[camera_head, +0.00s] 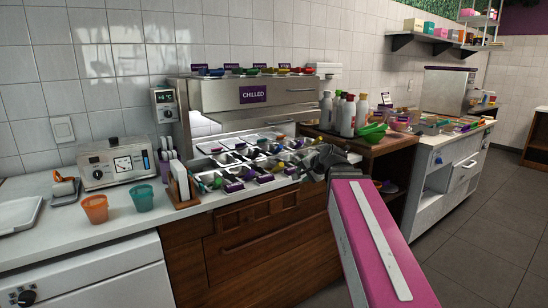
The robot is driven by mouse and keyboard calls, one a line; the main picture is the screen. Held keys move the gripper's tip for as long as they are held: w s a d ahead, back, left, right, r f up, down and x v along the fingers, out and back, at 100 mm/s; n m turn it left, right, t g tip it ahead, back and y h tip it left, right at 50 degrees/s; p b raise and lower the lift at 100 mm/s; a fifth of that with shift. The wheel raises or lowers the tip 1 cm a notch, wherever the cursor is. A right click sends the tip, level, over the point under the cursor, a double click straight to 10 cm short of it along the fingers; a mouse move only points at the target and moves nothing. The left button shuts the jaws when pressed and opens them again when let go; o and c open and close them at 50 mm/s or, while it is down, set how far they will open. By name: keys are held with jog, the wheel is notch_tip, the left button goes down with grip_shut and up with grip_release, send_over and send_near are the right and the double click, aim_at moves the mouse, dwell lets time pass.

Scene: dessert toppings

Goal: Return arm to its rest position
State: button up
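My arm comes up from the lower right as a pink and white link. My gripper (326,162), dark grey, is at its far end, in front of the right end of the chilled topping trays (250,160). The gripper is small and partly hidden by the arm, so I cannot tell whether its fingers are open or shut. I see nothing clearly held in it.
An orange cup (95,208) and a teal cup (142,198) stand on the white counter (60,240) at left. A wooden cart (385,155) with bottles (348,116) and green bowls (372,132) stands right of the trays. The floor (485,245) at right is clear.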

jog(key=s+d+f+n+g+h, duration=0.2)
jog(key=s+f, duration=0.3)
jog(key=f, duration=0.6)
jog(key=s+d+f+n+g+h, duration=0.2)
jog(key=s+d+f+n+g, duration=0.1)
jog(key=f, duration=0.8)
jog(key=s+d+f+n+g+h, duration=0.1)
jog(key=s+d+f+n+g, duration=0.1)
jog(key=s+f, duration=0.4)
notch_tip(320, 180, down, 6)
jog(key=shift+s+d+r+n+g+h, duration=0.2)
jog(key=shift+s+n+g+h, duration=0.15)
jog(key=shift+g, duration=0.55)
